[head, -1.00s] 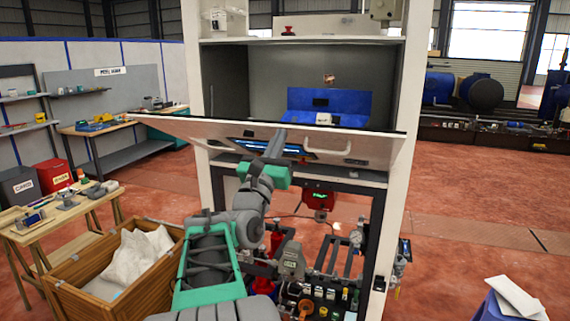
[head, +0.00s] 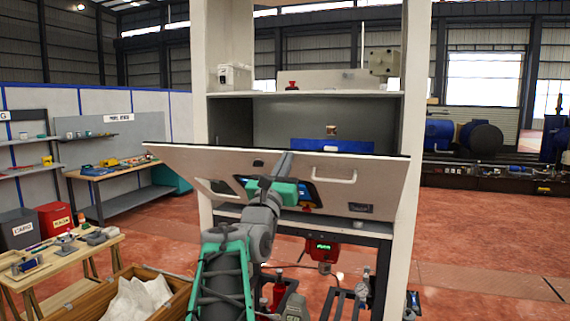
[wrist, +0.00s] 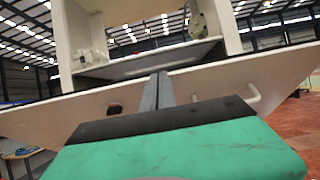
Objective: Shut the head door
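The head door (head: 385,182) is a wide white panel with a handle (head: 333,176), a dark screen (head: 310,192) and a small label. It stands part open, tilted outward toward me, with its dark top edge in front of the cabinet compartment (head: 270,122). My gripper (head: 286,160) is at the door's outer face, left of the handle. Its grey fingers are together with nothing visible between them, and they appear to touch the panel. The wrist view shows the fingers (wrist: 158,90) against the white door (wrist: 215,83); the exact contact is hard to tell.
The white cabinet frame (head: 419,110) rises on both sides of the door. A blue block (head: 330,145) sits inside the compartment. A red device (head: 321,249) hangs below the door. A wooden crate (head: 180,285) and a workbench stand at lower left. The floor at right is open.

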